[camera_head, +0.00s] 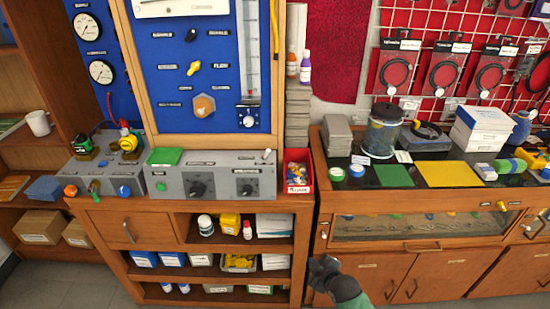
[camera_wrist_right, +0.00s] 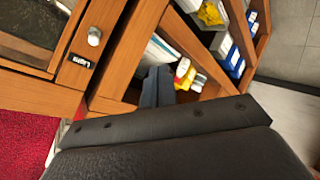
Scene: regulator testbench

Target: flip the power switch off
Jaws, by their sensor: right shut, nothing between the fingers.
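A grey control console (camera_head: 215,172) with two dark knobs stands on the wooden bench. A small pale toggle lever (camera_head: 267,154) sticks up at its top right end; it looks like the power switch, but the labels are too small to read. My right gripper (camera_head: 322,268) is shut and empty, in front of the cabinets, below and to the right of the console and well apart from it. Its dark fingers (camera_wrist_right: 157,88) also show in the right wrist view, in front of the open shelves. The toggle is not visible there. My left gripper is out of view.
A red bin (camera_head: 298,187) of small parts stands just right of the console. A grey box (camera_head: 95,178) with coloured knobs is at its left. A blue panel (camera_head: 173,60) rises behind. The right-hand counter holds a jar (camera_head: 382,137) and mats. Floor in front is clear.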

